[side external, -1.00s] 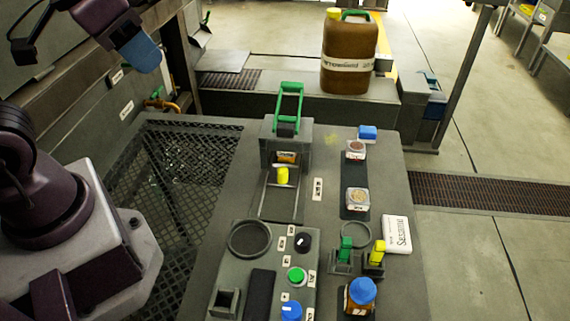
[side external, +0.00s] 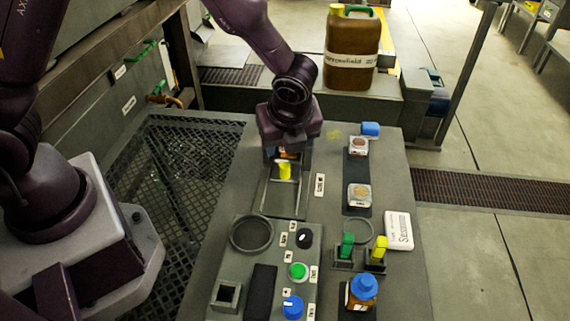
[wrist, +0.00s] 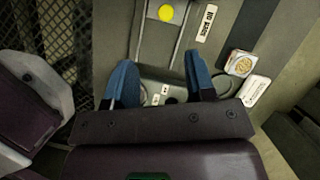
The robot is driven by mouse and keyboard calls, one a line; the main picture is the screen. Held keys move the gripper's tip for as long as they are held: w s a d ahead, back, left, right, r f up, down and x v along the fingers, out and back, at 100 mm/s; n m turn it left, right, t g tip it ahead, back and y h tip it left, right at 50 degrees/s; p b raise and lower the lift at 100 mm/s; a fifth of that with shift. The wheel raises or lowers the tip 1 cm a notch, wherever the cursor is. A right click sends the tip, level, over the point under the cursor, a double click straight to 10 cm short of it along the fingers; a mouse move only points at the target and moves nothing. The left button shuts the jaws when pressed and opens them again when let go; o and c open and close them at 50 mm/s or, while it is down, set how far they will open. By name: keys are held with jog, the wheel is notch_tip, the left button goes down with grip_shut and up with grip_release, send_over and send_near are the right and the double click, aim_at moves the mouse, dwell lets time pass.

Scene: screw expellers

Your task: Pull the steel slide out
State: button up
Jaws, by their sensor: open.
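The wrist view shows the same yellow knob (wrist: 166,12) at the top edge, with the slide's rails (wrist: 139,45) running down. My gripper (wrist: 162,84) is open, with its two blue fingers apart and nothing between them. The knob is beyond the fingertips, not between them.
Right of the slide are a label, two small labelled blocks (side external: 359,194) and a white packet (side external: 398,230). In front is a control panel (side external: 271,228) with buttons. A blue-capped bottle (side external: 361,291) and green and yellow switches stand at the front right. A brown canister (side external: 352,50) stands behind.

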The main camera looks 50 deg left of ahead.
aim_at(285, 165)
jog(key=shift+m, duration=0.9)
jog(key=x, duration=0.8)
jog(key=w+x, duration=0.1)
jog(key=x, duration=0.3)
jog(key=shift+f, duration=0.25)
